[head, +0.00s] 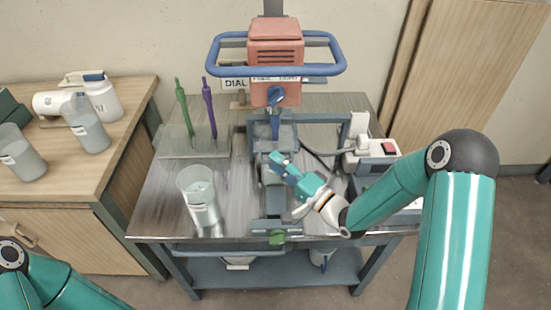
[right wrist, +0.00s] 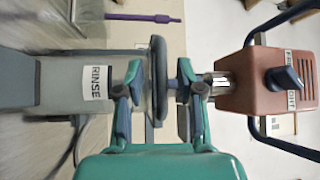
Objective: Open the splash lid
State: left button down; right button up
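The red mixer head (head: 275,55) with its blue handle bar stands at the back middle of the metal cart. It also shows at the right of the right wrist view (right wrist: 262,80). My right gripper (head: 280,163) reaches in under it from the right. In the right wrist view its teal fingers (right wrist: 160,92) are apart. A dark disc seen edge-on, apparently the splash lid (right wrist: 158,55), lies between them in that picture; I cannot tell whether they touch it. A grey body labelled RINSE (right wrist: 70,85) is left of the fingers. My left gripper is out of view.
A translucent bucket (head: 199,198) stands on the cart left of the mixer. Green (head: 183,105) and purple (head: 208,105) tools stand behind it. The wooden counter (head: 110,160) holds several containers.

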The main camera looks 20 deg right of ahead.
jog(key=shift+w+a+r, duration=0.1)
jog(key=shift+w+a, duration=0.2)
jog(key=shift+w, duration=0.2)
grip_shut()
